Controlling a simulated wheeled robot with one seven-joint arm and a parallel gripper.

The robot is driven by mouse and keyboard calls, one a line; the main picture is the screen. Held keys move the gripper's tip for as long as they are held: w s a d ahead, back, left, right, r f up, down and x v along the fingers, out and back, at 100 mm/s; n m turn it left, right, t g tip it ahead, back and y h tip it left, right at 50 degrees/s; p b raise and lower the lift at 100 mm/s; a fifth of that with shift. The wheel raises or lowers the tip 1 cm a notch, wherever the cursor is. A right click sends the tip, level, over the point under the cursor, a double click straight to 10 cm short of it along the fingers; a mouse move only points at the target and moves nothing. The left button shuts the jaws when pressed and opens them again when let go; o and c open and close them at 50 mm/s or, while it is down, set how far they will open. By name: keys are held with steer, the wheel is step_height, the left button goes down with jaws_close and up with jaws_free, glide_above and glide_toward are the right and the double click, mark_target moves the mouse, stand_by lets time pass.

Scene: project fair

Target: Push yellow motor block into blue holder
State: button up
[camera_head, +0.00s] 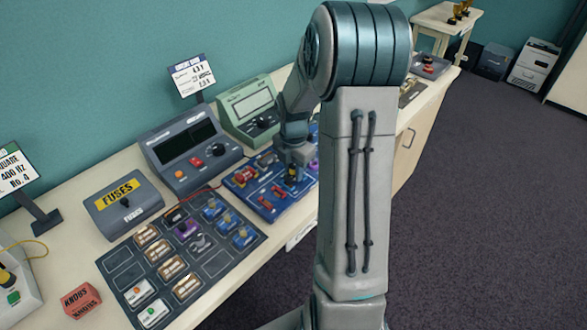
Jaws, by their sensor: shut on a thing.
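My gripper (293,167) points down over the blue board (240,184), at the board's right part. It is shut on a small dark and yellow piece (292,178), which looks like the yellow motor block. The piece is low, at or just above the board; I cannot tell whether it touches. The blue holder cannot be told apart from the blue board at this size. My arm hides the board's right end.
Red parts (245,174) sit on the blue board. A dark tray (122,270) with several loose parts lies in front. A grey meter (190,150), a green meter (248,108) and a fuses box (124,204) stand behind. A red knobs box (81,300) is at the left.

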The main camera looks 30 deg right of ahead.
steer(key=shift+f+b, duration=0.4)
steer(key=shift+f, duration=0.3)
stand_by(0.4)
steer(key=o, duration=1.6)
steer(key=shift+c, duration=0.2)
steer(key=shift+r, duration=0.15)
steer(key=shift+r+p, duration=3.3)
steer(key=shift+r, duration=0.6)
